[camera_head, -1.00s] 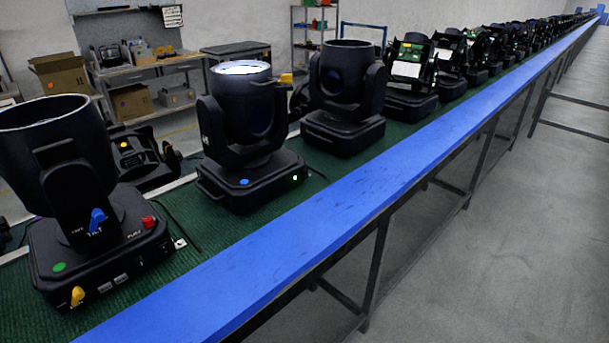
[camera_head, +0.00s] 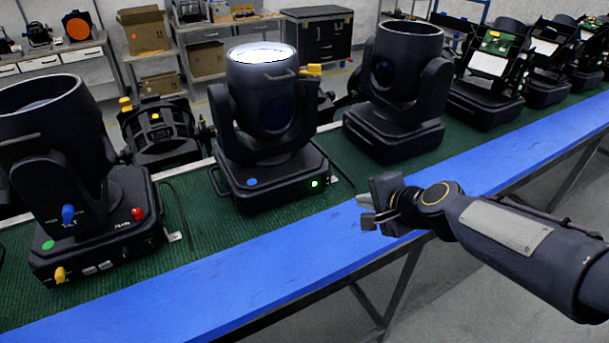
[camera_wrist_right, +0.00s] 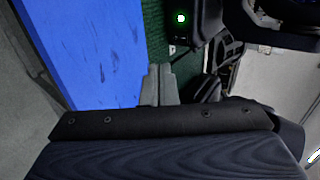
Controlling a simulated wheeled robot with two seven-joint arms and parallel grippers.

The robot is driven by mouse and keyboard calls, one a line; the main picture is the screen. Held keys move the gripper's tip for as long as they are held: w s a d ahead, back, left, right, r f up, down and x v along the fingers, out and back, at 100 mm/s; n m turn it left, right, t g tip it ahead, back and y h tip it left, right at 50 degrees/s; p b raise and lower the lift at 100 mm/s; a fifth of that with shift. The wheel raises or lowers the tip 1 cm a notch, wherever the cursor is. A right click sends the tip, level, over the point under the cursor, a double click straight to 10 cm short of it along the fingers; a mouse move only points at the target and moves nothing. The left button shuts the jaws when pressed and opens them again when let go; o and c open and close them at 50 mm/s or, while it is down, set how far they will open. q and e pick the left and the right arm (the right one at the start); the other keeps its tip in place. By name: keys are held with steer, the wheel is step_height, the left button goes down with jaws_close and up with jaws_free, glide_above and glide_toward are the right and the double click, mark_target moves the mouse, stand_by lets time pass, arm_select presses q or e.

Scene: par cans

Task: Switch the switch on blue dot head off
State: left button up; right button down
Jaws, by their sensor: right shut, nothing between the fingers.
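The blue dot head (camera_head: 262,135) is a black moving head with its lens glowing white, standing on the green mat in the middle of the head view. A blue dot (camera_head: 252,182) marks its base front. A small lit white-green light (camera_head: 314,184) is at the base's right front corner; it shows as a green-ringed spot in the right wrist view (camera_wrist_right: 181,18). A small dark part, possibly the switch, lies beside it and is too small to tell. My right gripper (camera_head: 362,209) is shut and empty, over the blue rail, right of that corner. My left gripper is not in view.
The green dot head (camera_head: 48,245), with colored knobs, stands left. Another dark head (camera_head: 400,85) stands right, and several more follow along the line. The blue rail (camera_head: 250,268) edges the green mat (camera_head: 195,215). Shelves with boxes (camera_head: 145,32) stand behind.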

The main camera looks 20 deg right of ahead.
mark_target(327, 180)
steer(key=shift+w, duration=0.3)
steer(key=b+x, duration=0.4)
steer(key=x, duration=0.6)
steer(key=shift+f, duration=0.35)
steer(key=shift+w+a, duration=0.15)
steer(key=shift+w, duration=1.8)
